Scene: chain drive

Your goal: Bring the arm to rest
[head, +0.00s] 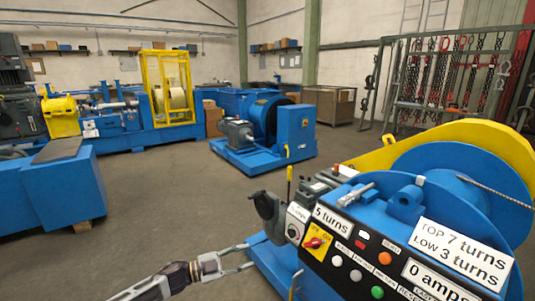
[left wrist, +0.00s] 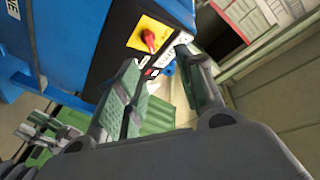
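My left gripper (head: 251,256) reaches in from the bottom left of the head view, with its two fingers spread and nothing between them. It is just left of the blue winch machine's black control panel (head: 345,258), apart from it as far as I can see. In the left wrist view the open fingers (left wrist: 158,57) point toward the panel. The red rotary switch on its yellow plate (head: 317,243) is on the panel's left end and also shows beyond the fingers in the left wrist view (left wrist: 149,40). My right gripper is not in view.
The panel carries buttons, a "5 turns" label (head: 333,219) and a "0 amps" label (head: 431,281). A grey hook-shaped part (head: 269,212) and a yellow-tipped lever (head: 289,180) stand close above my gripper. A blue block (head: 45,190) is at left. Grey floor (head: 190,195) between is clear.

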